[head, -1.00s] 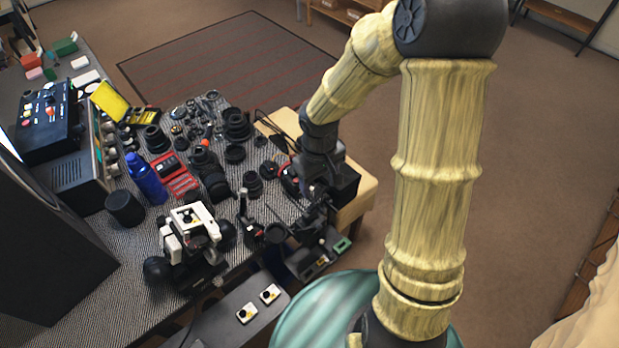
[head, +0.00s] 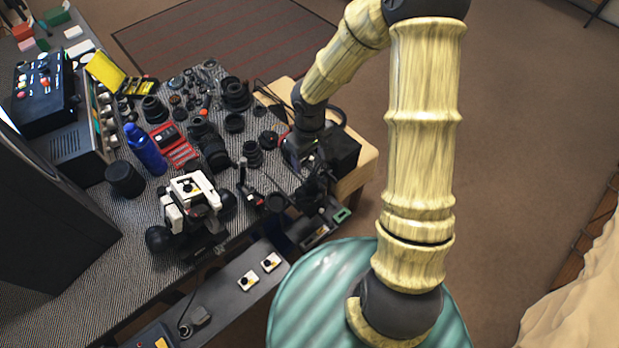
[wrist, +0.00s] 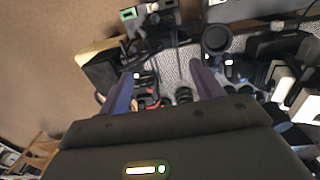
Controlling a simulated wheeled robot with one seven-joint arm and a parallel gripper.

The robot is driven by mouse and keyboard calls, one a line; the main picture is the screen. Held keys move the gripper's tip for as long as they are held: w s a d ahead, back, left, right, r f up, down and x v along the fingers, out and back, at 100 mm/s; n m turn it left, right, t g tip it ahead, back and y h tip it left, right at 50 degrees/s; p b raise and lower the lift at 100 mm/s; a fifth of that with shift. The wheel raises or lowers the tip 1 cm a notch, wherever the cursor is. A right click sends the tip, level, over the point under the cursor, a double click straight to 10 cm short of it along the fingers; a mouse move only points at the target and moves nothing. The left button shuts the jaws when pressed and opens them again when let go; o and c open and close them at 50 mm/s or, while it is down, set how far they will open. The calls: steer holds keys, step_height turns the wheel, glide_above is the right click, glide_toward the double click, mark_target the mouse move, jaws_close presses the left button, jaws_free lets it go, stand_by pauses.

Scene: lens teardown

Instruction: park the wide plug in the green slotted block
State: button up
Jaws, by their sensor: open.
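A small green block (head: 341,215) sits at the right end of a dark fixture at the table's near right edge. I cannot pick out the wide plug among the dark parts. My gripper (wrist: 163,88) is open, with two dark bluish fingers apart and nothing visibly held between them. In the head view my gripper's hand hangs over the right part of the table, and its fingertips blend into the dark parts below.
A dark fixture with upright posts (head: 275,203) stands near my gripper. A white-and-black device (head: 190,190), a blue bottle (head: 145,150), a red case (head: 166,135) and several black lens parts crowd the patterned table.

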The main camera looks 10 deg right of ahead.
mark_target(310, 181)
step_height(310, 181, down, 12)
steer(key=shift+f+b, duration=0.1)
steer(key=shift+b, duration=0.5)
steer(key=shift+s+f, duration=0.1)
steer(key=shift+f, duration=0.4)
steer(key=c, duration=1.2)
steer(key=shift+r+p, duration=0.75)
steer(key=shift+r, duration=0.2)
steer(key=shift+r+p, duration=1.75)
steer(key=shift+r, duration=0.4)
